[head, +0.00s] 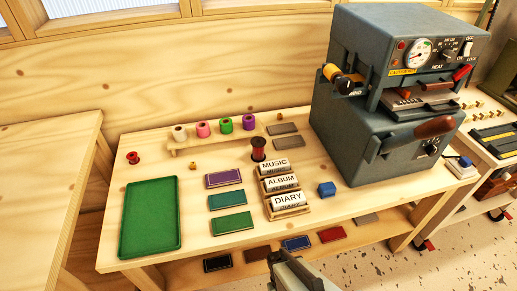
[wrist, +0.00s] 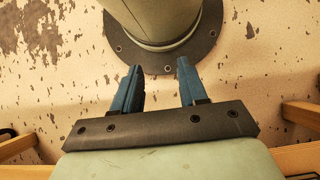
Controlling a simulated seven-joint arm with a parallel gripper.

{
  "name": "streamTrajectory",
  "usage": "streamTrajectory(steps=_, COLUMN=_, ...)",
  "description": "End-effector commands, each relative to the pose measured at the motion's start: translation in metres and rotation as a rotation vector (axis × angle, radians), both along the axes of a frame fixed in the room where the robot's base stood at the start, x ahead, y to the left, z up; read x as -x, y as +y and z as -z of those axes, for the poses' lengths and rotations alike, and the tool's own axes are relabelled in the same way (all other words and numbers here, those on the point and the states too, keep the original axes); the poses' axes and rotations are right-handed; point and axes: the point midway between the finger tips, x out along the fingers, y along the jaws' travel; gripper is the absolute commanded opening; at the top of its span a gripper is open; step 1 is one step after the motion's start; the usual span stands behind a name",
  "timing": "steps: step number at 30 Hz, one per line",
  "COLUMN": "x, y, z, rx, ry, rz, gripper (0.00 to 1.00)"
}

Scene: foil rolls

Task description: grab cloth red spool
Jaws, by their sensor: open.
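A small red spool (head: 132,157) stands at the back left of the wooden table, just above the green tray. A larger dark red spool (head: 258,149) stands upright near the table's middle, behind the labelled rolls. I cannot tell from the pictures which of the two is the cloth one. My gripper (wrist: 157,70) is open and empty in the wrist view, its two blue fingers apart over the worn floor. Neither spool shows in the wrist view. In the head view a grey part of my arm shows at the bottom edge, in front of the table and away from both spools.
The green tray (head: 151,217) lies at the table's left. Several coloured rolls stand on a wooden rack (head: 180,148) behind. A large grey machine (head: 350,150) fills the right.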

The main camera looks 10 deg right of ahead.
Motion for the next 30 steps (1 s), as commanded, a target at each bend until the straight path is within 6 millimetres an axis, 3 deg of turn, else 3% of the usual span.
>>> streamTrajectory(steps=8, x=0.0000, y=0.0000, z=0.0000, rx=0.000, ry=0.000, rz=0.000, gripper=0.43)
streamTrajectory(steps=20, x=0.0000, y=0.0000, z=0.0000, rx=0.000, ry=0.000, rz=0.000, gripper=0.79)
streamTrajectory(steps=30, x=-0.0048, y=0.0039, z=0.0022, rx=0.002, ry=-0.007, rz=-0.013, gripper=0.79)
